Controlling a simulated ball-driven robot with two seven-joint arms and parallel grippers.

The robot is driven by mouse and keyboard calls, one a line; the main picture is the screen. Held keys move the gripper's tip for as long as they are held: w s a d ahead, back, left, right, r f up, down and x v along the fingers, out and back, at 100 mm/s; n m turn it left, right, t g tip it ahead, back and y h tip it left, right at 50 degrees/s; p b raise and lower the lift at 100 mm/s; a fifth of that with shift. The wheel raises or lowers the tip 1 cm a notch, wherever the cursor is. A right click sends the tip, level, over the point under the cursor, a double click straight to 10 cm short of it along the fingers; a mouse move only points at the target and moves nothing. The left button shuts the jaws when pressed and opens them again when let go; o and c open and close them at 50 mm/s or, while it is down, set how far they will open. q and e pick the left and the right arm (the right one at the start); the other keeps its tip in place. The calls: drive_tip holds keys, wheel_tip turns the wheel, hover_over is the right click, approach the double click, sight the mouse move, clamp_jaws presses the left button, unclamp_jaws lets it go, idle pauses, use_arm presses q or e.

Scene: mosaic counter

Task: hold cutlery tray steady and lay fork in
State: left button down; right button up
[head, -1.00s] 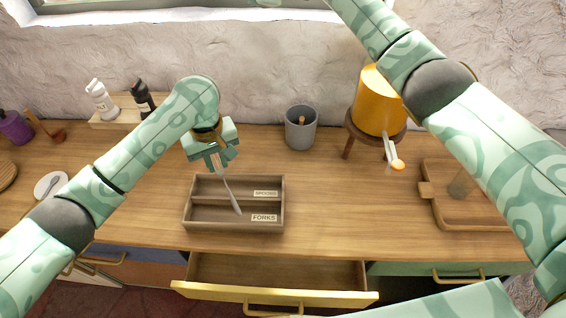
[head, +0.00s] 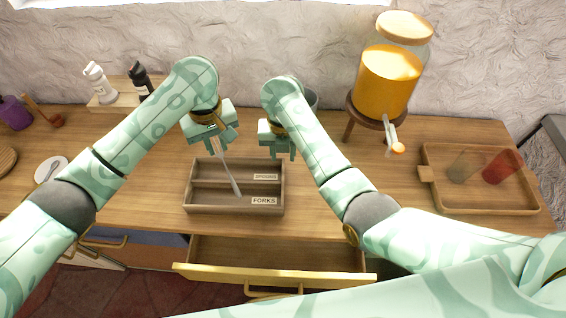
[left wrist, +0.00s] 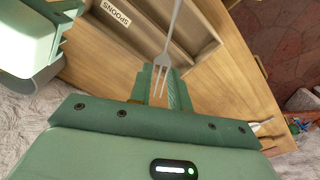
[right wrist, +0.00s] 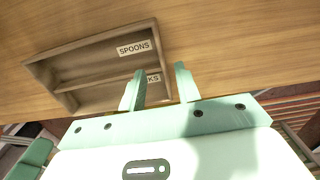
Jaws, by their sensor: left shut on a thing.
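The wooden cutlery tray (head: 187,207) lies on the counter, with two compartments labelled SPOONS (back) and FORKS (front). My left gripper (head: 216,149) is shut on the metal fork (head: 231,176) near its tines, behind the tray's back left part. The fork slants down, its handle end over the FORKS side in the head view; whether it touches the tray, I cannot tell. In the left wrist view the fork (left wrist: 172,38) has its tines between the fingers. My right gripper (head: 280,153) is by the tray's back right corner; its fingers (right wrist: 160,88) are apart and empty.
An open drawer (head: 275,296) juts out below the tray. A drink dispenser (head: 386,80) on a stand is at the back right, with a wooden tray (head: 480,210) holding cups further right. A grey pot (head: 311,98) is partly hidden behind my right arm.

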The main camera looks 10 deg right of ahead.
sight(221, 159)
wheel_tip(221, 159, down, 10)
drive_tip(key=shift+r, duration=0.1)
clamp_jaws()
idle(0.4)
use_arm(q)
drive_tip(key=s+f, duration=0.1)
drive_tip(key=f, duration=0.1)
drive_tip(key=s+f, duration=0.1)
drive_tip(key=shift+s+d+f, duration=0.1)
drive_tip(key=shift+s+d, duration=0.15)
drive_tip(key=shift+s, duration=0.1)
drive_tip(key=shift+w+a+f+n, duration=0.1)
drive_tip(key=shift+a+f+n, duration=1.2)
drive_tip(key=shift+n, duration=0.55)
drive_tip(key=shift+s+a+f+n, duration=0.1)
drive_tip(key=shift+a+f+n, duration=1.2)
drive_tip(key=shift+n, duration=0.5)
drive_tip(key=shift+w+a+f+n, duration=0.1)
drive_tip(key=shift+a+f+n, duration=0.95)
drive_tip(key=shift+f+n, duration=0.6)
